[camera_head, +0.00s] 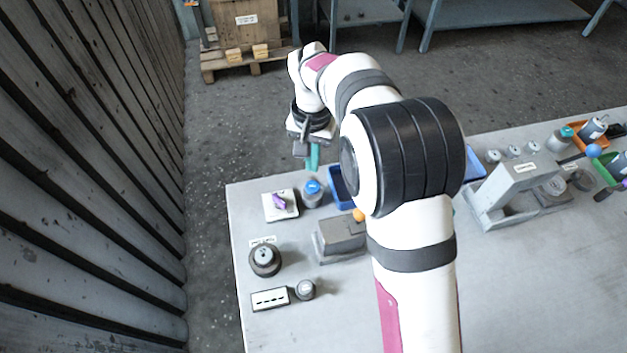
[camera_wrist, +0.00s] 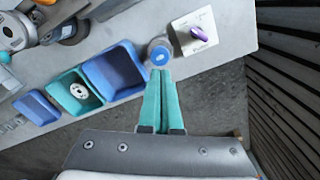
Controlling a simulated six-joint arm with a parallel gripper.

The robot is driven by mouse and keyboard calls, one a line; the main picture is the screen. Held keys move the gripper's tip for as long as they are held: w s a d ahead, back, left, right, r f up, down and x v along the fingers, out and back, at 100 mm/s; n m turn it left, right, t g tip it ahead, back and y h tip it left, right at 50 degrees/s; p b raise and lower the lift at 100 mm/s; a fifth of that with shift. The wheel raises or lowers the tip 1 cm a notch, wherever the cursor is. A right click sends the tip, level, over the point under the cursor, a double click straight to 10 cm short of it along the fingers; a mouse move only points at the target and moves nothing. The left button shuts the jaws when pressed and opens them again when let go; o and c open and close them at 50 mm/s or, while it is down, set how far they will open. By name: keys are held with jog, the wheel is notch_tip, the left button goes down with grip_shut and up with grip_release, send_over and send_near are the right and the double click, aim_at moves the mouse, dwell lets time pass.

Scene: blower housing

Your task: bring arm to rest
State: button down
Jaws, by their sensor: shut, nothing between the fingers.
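My gripper (camera_head: 313,158) hangs above the back left edge of the table (camera_head: 330,325) in the head view, with its teal fingers pointing down. In the wrist view my gripper (camera_wrist: 160,74) has its two fingers together and nothing between them. The fingertips appear close to a grey jar with a blue top (camera_wrist: 160,54), which also shows in the head view (camera_head: 312,190); I cannot tell whether they touch. My arm covers part of the table's middle in the head view.
A white plate with a purple piece (camera_head: 280,204) stands beside the jar. Blue (camera_wrist: 116,70) and teal (camera_wrist: 76,92) bins line the table edge. A grey block (camera_head: 340,237), a dark round part (camera_head: 264,259) and a grey press-like stand (camera_head: 512,190) occupy the table. A corrugated wall (camera_head: 90,170) rises at left.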

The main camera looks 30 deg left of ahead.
jog(key=shift+d, duration=0.1)
jog(key=s+d+r+m+y, duration=0.1)
jog(key=s+d+r+m, duration=0.4)
jog(key=d, duration=0.6)
jog(key=s+d+r, duration=0.3)
jog(key=d+r, duration=0.3)
jog(key=d, duration=0.5)
jog(key=s+d+f+m, duration=0.1)
jog(key=s+d, duration=0.3)
jog(key=s, duration=0.2)
jog(key=s+d+f+m, duration=0.1)
jog(key=s+d+m, duration=0.1)
jog(key=s, duration=0.5)
jog(key=shift+d+m+y, duration=0.3)
jog(key=shift+d+y, duration=0.1)
jog(key=shift+d, duration=0.45)
jog(key=c, duration=1.6)
grip_release()
